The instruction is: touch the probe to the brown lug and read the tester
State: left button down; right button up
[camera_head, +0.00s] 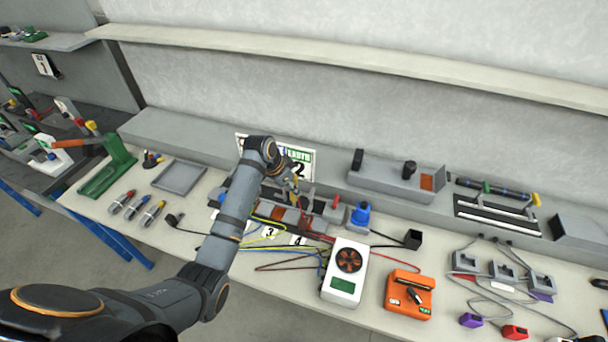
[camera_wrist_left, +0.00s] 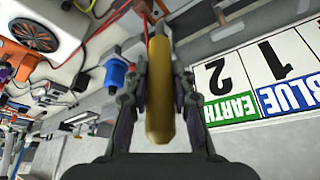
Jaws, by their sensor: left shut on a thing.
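My left gripper (camera_head: 294,184) reaches over the middle of the bench, in front of a sign. In the left wrist view the gripper (camera_wrist_left: 160,85) is shut on a yellow-handled probe (camera_wrist_left: 160,105). My right gripper is not in view.
The sign (camera_head: 308,161) shows "EARTH" and "2"; the wrist view also shows "BLUE" and "1" upside down. A blue knob-like part (camera_head: 361,213) stands right of the block. An orange unit (camera_head: 409,294) sits beside the white device. Loose leads (camera_head: 283,266) cross the bench front.

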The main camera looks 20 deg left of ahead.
pick_arm(q)
jog(key=d, duration=0.1)
jog(key=d+m, duration=0.2)
jog(key=shift+s+d+r+h, duration=0.15)
jog(key=shift+s+r+h, duration=0.15)
jog(key=shift+r, duration=0.05)
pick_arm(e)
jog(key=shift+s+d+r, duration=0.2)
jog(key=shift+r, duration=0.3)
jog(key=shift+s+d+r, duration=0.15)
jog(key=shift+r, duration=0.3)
pick_arm(q)
jog(key=shift+p, duration=0.35)
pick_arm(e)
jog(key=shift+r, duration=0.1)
pick_arm(q)
notch_tip(320, 180, down, 6)
jog(key=shift+r+b, duration=0.1)
jog(key=shift+b, duration=1)
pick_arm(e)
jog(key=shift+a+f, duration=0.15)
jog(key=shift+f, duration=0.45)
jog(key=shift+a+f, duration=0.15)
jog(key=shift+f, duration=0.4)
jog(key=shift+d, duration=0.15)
pick_arm(q)
jog(key=shift+f, duration=0.6)
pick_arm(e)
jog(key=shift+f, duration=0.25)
